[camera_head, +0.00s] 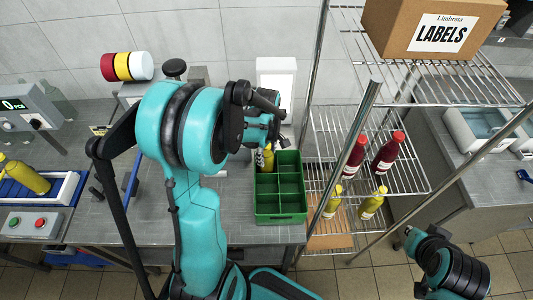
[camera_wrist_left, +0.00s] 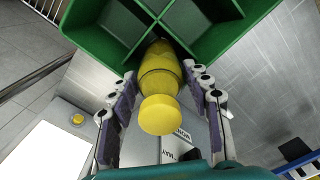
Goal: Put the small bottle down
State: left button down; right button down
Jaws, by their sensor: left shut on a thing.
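The small bottle is yellow with a yellow cap and sits between the fingers of my left gripper (camera_wrist_left: 160,108) in the left wrist view (camera_wrist_left: 158,72). The fingers are shut on it, one on each side. Its far end points into a compartment of the green divided crate (camera_wrist_left: 84,12); whether it touches the floor there is hidden. In the head view the bottle (camera_head: 267,160) shows at the back left compartment of the crate (camera_head: 280,218), partly covered by my left gripper (camera_head: 264,138). The other compartments that show look empty. My right gripper is not in view; only part of my right arm shows.
A wire rack (camera_head: 405,185) right of the crate holds red bottles (camera_head: 385,152) and yellow bottles (camera_head: 371,204). A box marked LABELS (camera_head: 430,28) stands on its upper shelf. A white dispenser (camera_head: 277,78) stands behind the crate. A yellow bottle (camera_head: 28,178) lies at far left.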

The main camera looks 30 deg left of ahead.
pick_arm(q)
jog(key=c, duration=0.7)
grip_release()
jog(key=shift+r, duration=0.25)
notch_tip(320, 180, up, 13)
jog(key=p, duration=0.3)
jog(key=shift+f+p, duration=0.2)
jog(key=shift+p, duration=0.15)
jog(key=shift+s+d+r+m, duration=0.2)
jog(key=shift+d+r+m, duration=0.05)
jog(key=shift+r+m, duration=0.05)
jog(key=s+d+r+m+t, duration=0.1)
jog(key=s+d+m+t, duration=0.1)
jog(key=m, duration=0.3)
jog(key=s+d+r+m+t, duration=0.1)
jog(key=s+d+m+t, duration=0.1)
jog(key=s+d+m, duration=0.2)
jog(key=s+d+r+m+t, duration=0.2)
jog(key=s+d+m+t, duration=0.1)
jog(key=m, duration=0.4)
jog(key=shift+s+d+m, duration=0.3)
jog(key=shift+s+d, duration=0.25)
jog(key=shift+s, duration=0.3)
